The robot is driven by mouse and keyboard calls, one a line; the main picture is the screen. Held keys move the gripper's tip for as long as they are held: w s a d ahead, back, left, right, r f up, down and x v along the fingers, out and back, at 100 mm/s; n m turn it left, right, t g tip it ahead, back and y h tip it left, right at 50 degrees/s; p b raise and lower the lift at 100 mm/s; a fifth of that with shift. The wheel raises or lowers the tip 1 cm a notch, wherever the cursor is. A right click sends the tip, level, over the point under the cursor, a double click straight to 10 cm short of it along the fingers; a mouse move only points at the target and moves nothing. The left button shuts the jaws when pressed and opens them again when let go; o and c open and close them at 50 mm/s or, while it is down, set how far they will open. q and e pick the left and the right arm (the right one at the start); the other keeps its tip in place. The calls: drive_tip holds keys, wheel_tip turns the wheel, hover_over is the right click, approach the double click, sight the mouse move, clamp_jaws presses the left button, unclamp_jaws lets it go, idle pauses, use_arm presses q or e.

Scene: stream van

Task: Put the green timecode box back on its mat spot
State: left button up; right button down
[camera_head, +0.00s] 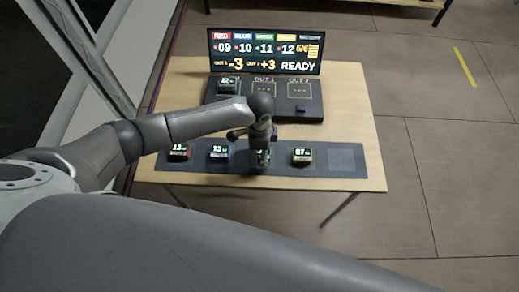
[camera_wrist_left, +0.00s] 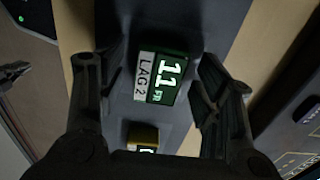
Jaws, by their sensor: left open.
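The green timecode box (camera_wrist_left: 163,78) sits on the dark mat (camera_wrist_left: 192,140), its face reading 11 FR and LAG 2. In the head view the green box (camera_head: 262,156) is mostly hidden under my left gripper (camera_head: 260,150). The mat (camera_head: 230,171) runs along the table's near edge. In the wrist view my left gripper (camera_wrist_left: 150,66) is open, with one finger on each side of the box and visible gaps between them.
Other boxes on the mat are a red one (camera_head: 179,152), one reading 13 (camera_head: 219,153) and a yellow-orange one (camera_head: 302,155). The mat's right end is bare. Behind stand a dark console (camera_head: 285,115) with a box (camera_head: 227,86) on it and a scoreboard (camera_head: 265,52).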

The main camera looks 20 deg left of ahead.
use_arm(q)
drive_tip(key=shift+r, duration=0.15)
wheel_tip(320, 180, up, 12)
drive_tip(key=b, duration=0.1)
idle(0.3)
idle(0.4)
